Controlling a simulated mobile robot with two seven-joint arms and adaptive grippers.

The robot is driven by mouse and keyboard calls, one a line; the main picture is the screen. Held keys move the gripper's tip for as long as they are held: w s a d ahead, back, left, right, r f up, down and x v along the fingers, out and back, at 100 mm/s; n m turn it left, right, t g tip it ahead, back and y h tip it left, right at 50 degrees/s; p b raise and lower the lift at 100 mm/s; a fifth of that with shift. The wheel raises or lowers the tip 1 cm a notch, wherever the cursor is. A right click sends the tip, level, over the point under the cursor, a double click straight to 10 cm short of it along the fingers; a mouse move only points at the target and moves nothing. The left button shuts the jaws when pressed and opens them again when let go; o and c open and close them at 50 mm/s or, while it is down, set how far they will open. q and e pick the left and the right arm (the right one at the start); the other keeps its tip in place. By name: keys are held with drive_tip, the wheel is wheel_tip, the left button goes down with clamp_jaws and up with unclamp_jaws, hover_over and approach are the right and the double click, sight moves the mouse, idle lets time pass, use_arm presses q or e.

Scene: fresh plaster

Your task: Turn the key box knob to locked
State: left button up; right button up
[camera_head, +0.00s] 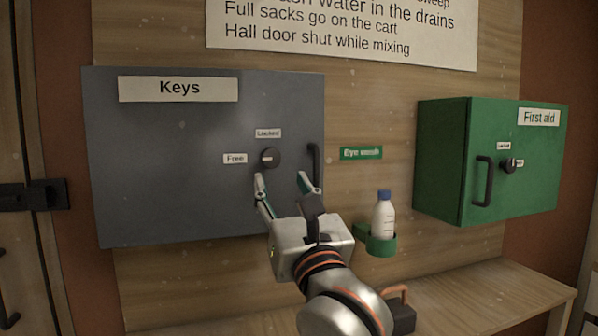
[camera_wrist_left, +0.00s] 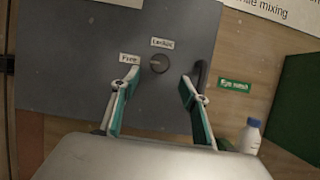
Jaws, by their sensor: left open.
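The grey key box (camera_head: 180,190) hangs on the wooden wall under a "Keys" label. Its round dark knob (camera_head: 270,157) has a "Locked" label above it and a "Free" label to its left. A small light mark on the knob seems to face left, towards "Free". The knob also shows in the left wrist view (camera_wrist_left: 159,63), just beyond the fingertips. My left gripper (camera_head: 282,179) is open and empty, in front of the box and slightly below the knob, with its fingers spread to either side. I see no contact. My right gripper is not in view.
A dark vertical handle (camera_head: 315,163) stands at the box's right edge, close to my right-hand finger. An eye wash bottle (camera_head: 383,216) sits in a green holder (camera_head: 381,246) to the right. A green first aid cabinet (camera_head: 450,160) is farther right. A bench (camera_head: 500,290) runs below.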

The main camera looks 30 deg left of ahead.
sight(272, 161)
use_arm(q)
drive_tip(key=x, duration=0.8)
clamp_jaws()
